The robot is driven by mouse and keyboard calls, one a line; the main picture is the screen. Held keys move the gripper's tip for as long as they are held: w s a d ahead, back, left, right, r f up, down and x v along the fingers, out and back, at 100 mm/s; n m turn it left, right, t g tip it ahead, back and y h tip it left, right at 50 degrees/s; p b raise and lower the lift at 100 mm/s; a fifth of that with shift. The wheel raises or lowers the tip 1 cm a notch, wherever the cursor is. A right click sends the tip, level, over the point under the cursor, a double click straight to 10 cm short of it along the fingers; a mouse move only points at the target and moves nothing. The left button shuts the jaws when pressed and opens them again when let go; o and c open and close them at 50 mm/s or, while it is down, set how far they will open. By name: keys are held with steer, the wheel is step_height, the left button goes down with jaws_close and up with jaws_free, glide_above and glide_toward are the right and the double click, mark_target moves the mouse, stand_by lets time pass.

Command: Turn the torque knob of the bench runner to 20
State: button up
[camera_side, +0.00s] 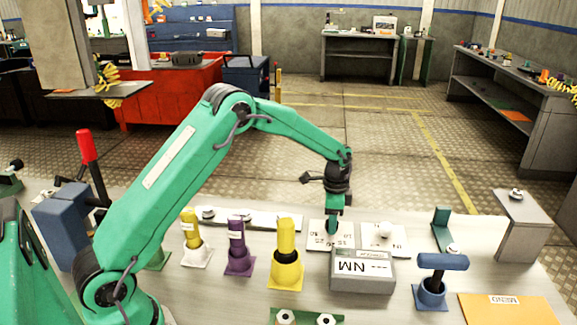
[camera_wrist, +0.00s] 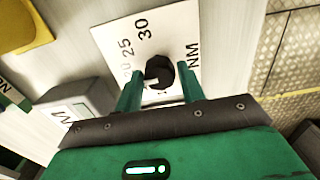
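The torque knob (camera_wrist: 160,73) is small and dark, on a white dial plate (camera_wrist: 112,38) printed with 25, 30 and NM; a number before 25 is faint, perhaps 20. A pale mark shows on the knob's left side, but its setting is unclear. My gripper (camera_wrist: 159,84) is open, with one green fingertip on each side of the knob; a gap shows on both sides, and contact is not visible. In the side view my gripper (camera_side: 333,226) points down over the dial plate (camera_side: 318,240) and hides the knob. The grey display box (camera_side: 350,284) reads "--- NM", upside down.
A second white plate with a white knob (camera_side: 384,230) lies right of the dial. Yellow (camera_side: 286,270), purple (camera_side: 238,262) and blue (camera_side: 430,295) holders with tools stand around. A green bracket (camera_side: 442,230) and an orange sheet (camera_side: 510,310) are at the right.

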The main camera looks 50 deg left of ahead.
steer(key=shift+o, duration=1.1)
step_height(320, 180, up, 7)
steer(key=shift+f, duration=0.1)
steer(key=shift+r, duration=0.5)
